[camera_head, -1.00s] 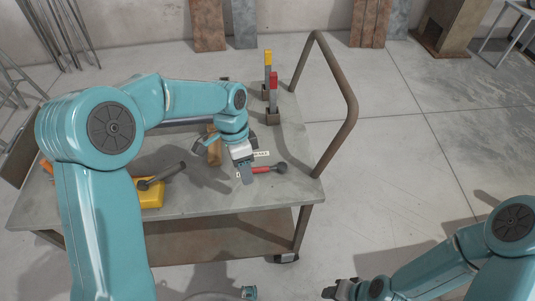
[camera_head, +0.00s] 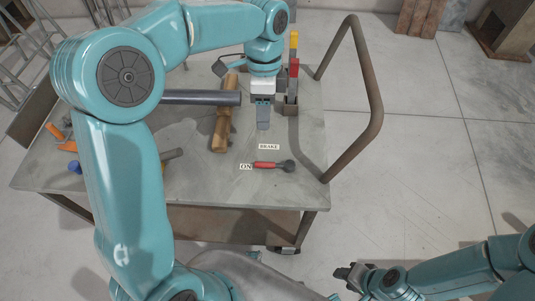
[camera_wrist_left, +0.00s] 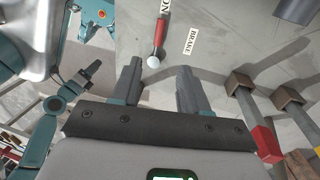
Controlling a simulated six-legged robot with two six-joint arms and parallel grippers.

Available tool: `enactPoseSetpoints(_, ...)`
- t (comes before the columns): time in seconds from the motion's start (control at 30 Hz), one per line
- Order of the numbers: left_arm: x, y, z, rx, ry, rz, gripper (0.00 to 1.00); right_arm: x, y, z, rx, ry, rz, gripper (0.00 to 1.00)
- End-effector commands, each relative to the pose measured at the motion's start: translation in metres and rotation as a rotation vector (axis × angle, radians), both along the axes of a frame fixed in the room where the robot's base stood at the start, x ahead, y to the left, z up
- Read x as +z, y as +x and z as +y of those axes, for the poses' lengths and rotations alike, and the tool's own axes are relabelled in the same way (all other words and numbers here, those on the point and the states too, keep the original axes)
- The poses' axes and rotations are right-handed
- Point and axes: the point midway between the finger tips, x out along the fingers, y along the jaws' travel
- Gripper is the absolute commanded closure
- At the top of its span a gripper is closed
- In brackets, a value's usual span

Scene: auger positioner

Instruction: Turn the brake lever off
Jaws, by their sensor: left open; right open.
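The brake lever (camera_head: 265,165) has a red handle and a dark round knob at its right end. It lies along the tabletop near the front edge, its left end beside the ON label (camera_head: 245,166). A BRAKE label (camera_head: 269,147) is just behind it. In the left wrist view the lever (camera_wrist_left: 160,35) shows beyond the fingers, with a pale ball end. My left gripper (camera_head: 263,118) is open and empty, above the table behind the lever and apart from it. My right gripper (camera_head: 345,272) is open, low in front of the table and away from the lever.
Red- and yellow-topped upright levers (camera_head: 293,65) stand just right of my left gripper. A wooden block (camera_head: 222,125) and a grey cylinder (camera_head: 202,97) are to its left. A bent brown rail (camera_head: 374,95) rises at the table's right end.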

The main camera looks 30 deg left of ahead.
Motion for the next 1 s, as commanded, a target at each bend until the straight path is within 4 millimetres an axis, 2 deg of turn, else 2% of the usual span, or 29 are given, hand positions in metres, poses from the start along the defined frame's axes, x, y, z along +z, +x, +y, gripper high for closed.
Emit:
enactPoseSetpoints(0.4,-0.095,-0.019,-0.009,0.0,0.0,0.007,0.56,-0.018,0.0,0.0,0.0,0.0,0.0,0.57)
enactPoseSetpoints(0.6,-0.132,-0.024,-0.013,-0.002,0.0,0.006,0.56,-0.023,0.0,0.0,0.0,0.0,0.0,0.57)
enactPoseSetpoints(0.8,-0.15,-0.025,-0.015,0.001,0.0,0.003,0.56,-0.025,0.0,0.0,0.0,0.0,0.0,0.57)
enactPoseSetpoints(1.0,-0.152,-0.024,-0.015,0.001,0.0,0.001,0.56,-0.025,0.0,0.0,0.0,0.0,0.0,0.57)
